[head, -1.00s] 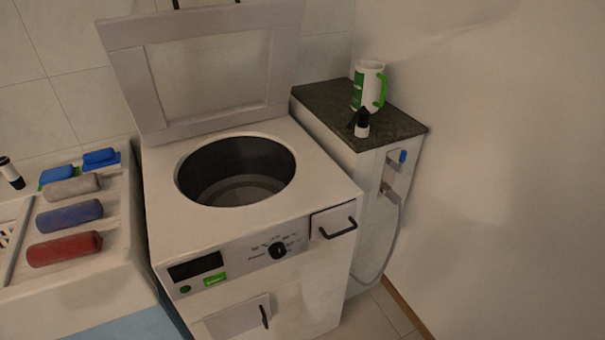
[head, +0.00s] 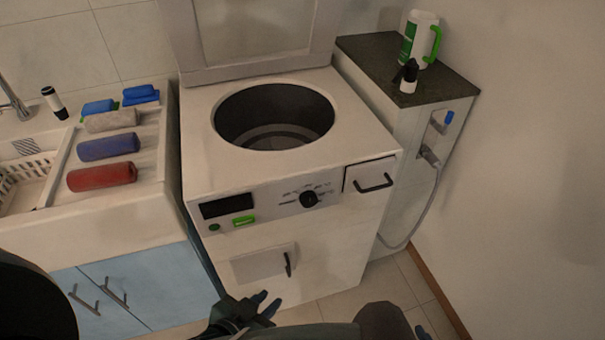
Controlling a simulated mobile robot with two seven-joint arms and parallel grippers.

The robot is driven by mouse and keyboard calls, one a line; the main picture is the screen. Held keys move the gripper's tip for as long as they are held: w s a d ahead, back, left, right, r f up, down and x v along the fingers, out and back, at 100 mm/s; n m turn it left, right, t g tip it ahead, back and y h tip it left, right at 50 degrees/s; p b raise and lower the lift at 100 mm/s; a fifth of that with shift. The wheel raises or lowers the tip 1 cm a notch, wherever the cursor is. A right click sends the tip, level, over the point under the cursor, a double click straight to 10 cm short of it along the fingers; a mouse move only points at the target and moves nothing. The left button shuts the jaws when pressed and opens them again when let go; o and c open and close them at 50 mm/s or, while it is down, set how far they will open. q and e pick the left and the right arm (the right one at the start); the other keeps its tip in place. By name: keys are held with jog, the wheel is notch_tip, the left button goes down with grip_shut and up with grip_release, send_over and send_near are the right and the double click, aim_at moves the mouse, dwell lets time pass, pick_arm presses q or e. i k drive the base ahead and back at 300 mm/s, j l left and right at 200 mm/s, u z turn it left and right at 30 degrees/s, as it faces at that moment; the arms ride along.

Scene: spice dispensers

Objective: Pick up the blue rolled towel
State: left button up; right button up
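The blue rolled towel (head: 108,146) lies on the sink's draining surface at the left, between a grey rolled towel (head: 111,121) behind it and a red rolled towel (head: 102,176) in front. My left gripper (head: 265,303) is low in the head view, in front of the washing machine, well to the right of and below the towel. Its two fingertips are apart with nothing between them. A small bluish tip at the bottom edge, right of centre, may be my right gripper; too little shows to tell its state.
The top-loading washing machine (head: 352,108) stands open right of the sink counter (head: 120,222). Blue items (head: 140,93) lie behind the towels, and a white basket (head: 28,182) sits in the sink.

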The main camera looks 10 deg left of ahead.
aim_at(89, 150)
jog(key=u, duration=1.65)
jog(key=j+z, duration=0.15)
jog(key=z, duration=0.25)
jog(key=i+j+z, duration=0.1)
jog(key=z, duration=0.3)
jog(key=j+z, duration=0.2)
jog(key=z, duration=0.25)
jog(key=j+z, duration=0.25)
jog(key=j, duration=0.25)
jog(key=k+j+z, duration=0.15)
jog(key=j+z, duration=0.15)
jog(key=j, duration=0.2)
